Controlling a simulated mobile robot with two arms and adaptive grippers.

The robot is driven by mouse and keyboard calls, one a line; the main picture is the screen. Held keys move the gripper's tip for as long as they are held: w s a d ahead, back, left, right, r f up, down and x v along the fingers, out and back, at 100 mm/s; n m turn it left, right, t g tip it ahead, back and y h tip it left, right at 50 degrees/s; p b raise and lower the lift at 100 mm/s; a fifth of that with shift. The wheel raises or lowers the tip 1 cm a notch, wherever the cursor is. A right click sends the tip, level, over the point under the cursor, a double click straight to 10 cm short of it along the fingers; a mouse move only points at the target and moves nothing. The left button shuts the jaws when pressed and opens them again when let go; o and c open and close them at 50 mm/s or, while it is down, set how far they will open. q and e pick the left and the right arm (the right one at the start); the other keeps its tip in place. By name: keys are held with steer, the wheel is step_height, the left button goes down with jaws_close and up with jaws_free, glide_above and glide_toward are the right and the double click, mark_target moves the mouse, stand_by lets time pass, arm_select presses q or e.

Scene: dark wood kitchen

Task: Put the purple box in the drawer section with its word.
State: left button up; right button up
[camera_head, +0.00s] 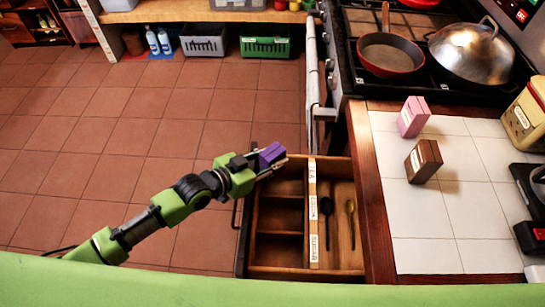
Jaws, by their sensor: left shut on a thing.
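My left gripper (272,163) reaches in from the left and is shut on the purple box (271,152). It holds the box over the back left corner of the open drawer (249,240). The drawer has several small sections on the left and a long section on the right with a dark spoon (326,207) and a yellowish spoon (350,208). A light wooden divider (313,215) between them carries white word labels, too small to read surely. Any word on the purple box cannot be read. My right gripper is not in view.
A pink box (412,117) and a brown box (423,161) stand on the white tiled counter (440,225) right of the drawer. The stove with a red pan (389,55) and a lidded pan (471,48) is behind. The tiled floor on the left is clear.

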arm_select(q)
steer(key=shift+f+b, duration=0.45)
steer(key=shift+f, duration=0.1)
steer(key=o, duration=1.2)
steer(key=shift+c, duration=0.2)
steer(key=shift+r+p, duration=0.3)
steer(key=shift+r, duration=0.05)
steer(key=v, duration=1.2)
steer(key=shift+r, duration=0.3)
